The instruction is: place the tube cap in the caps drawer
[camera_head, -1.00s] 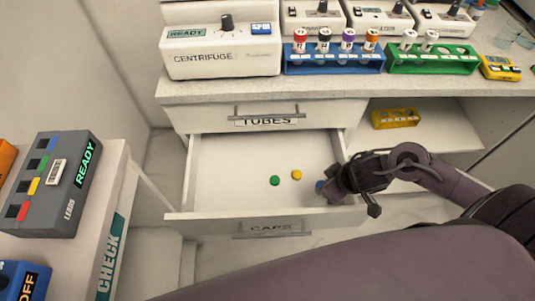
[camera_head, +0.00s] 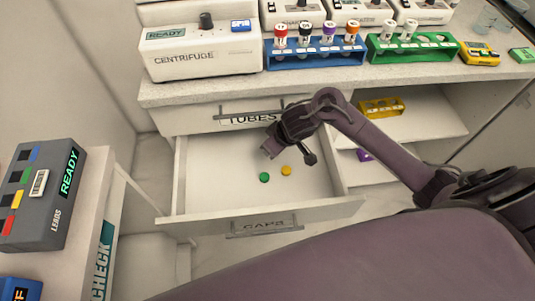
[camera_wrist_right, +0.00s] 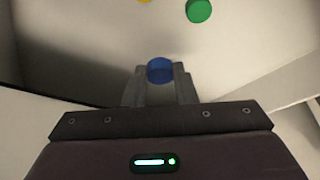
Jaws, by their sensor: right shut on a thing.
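The caps drawer (camera_head: 258,219) is pulled open under the shut tubes drawer (camera_head: 247,113). A green cap (camera_head: 264,177) and a yellow cap (camera_head: 286,170) lie apart on its floor; the green cap (camera_wrist_right: 199,10) also shows in the right wrist view. My right gripper (camera_head: 269,152) is over the back part of the open drawer. In the right wrist view it is shut on a blue tube cap (camera_wrist_right: 160,71), held between the fingertips. The blue cap is hidden in the head view. My left gripper is out of view.
The centrifuge (camera_head: 200,50), a blue rack (camera_head: 315,57) with several capped tubes and a green rack (camera_head: 412,50) stand on the counter. A yellow rack (camera_head: 382,107) and a purple object (camera_head: 363,154) are in the open shelves right of the drawer.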

